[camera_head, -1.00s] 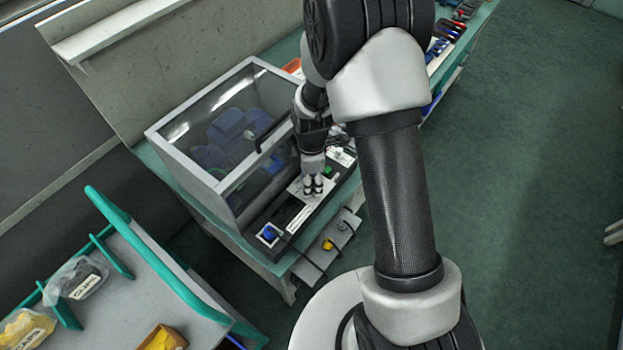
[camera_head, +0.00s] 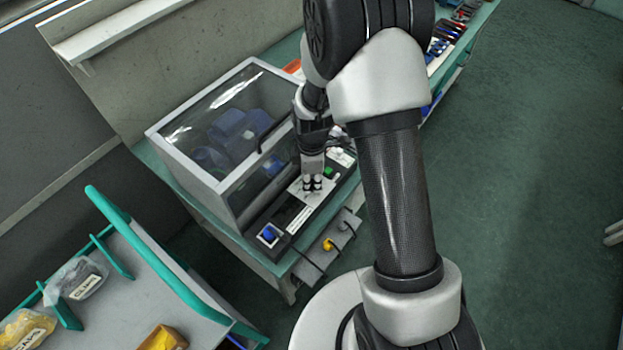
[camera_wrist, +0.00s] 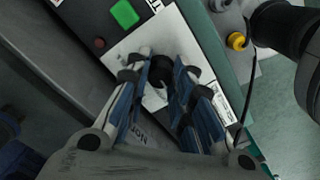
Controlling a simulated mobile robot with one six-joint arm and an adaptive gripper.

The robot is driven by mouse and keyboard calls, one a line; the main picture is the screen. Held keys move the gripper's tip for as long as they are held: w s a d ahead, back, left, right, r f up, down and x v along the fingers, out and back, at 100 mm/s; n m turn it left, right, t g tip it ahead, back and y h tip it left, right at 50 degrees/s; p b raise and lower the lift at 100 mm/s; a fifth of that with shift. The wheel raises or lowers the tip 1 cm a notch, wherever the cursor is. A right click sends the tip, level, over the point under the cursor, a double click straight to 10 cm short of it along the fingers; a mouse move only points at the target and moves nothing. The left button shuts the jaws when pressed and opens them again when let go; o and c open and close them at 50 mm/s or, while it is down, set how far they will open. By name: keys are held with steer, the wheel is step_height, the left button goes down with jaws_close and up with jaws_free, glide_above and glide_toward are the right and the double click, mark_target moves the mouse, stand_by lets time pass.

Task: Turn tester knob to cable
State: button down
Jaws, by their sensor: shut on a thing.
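My gripper (camera_head: 312,184) reaches down onto the front panel (camera_head: 301,216) of the tester (camera_head: 186,186). In the wrist view its blue-padded fingers (camera_wrist: 160,84) are closed around a dark knob (camera_wrist: 158,72) on a white plate. The fingers hide much of the knob, and I cannot read which mark it points to. Part of a label starting with "NOR" shows beside the fingers. A green button (camera_wrist: 124,14) and a small red one (camera_wrist: 99,43) sit near the plate. A blue part (camera_head: 268,234) is at the panel's near end.
The tester's clear cover has blue shapes behind it. A yellow piece (camera_head: 329,244) sits on the grey ledge in front, with a thin black cable nearby. A grey bench (camera_head: 200,318) with green dividers stands at lower left. Open green floor (camera_head: 530,170) lies at right.

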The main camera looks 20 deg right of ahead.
steer(key=m, duration=0.6)
steer(key=shift+p, duration=0.3)
steer(key=m, duration=0.7)
steer(key=shift+m, duration=0.4)
steer(key=m, duration=0.4)
steer(key=shift+s+p, duration=0.1)
steer(key=shift+p, duration=0.25)
steer(key=m, duration=0.5)
steer(key=shift+m, duration=0.4)
steer(key=c, duration=1.4)
jaws_free()
steer(key=shift+o, duration=0.2)
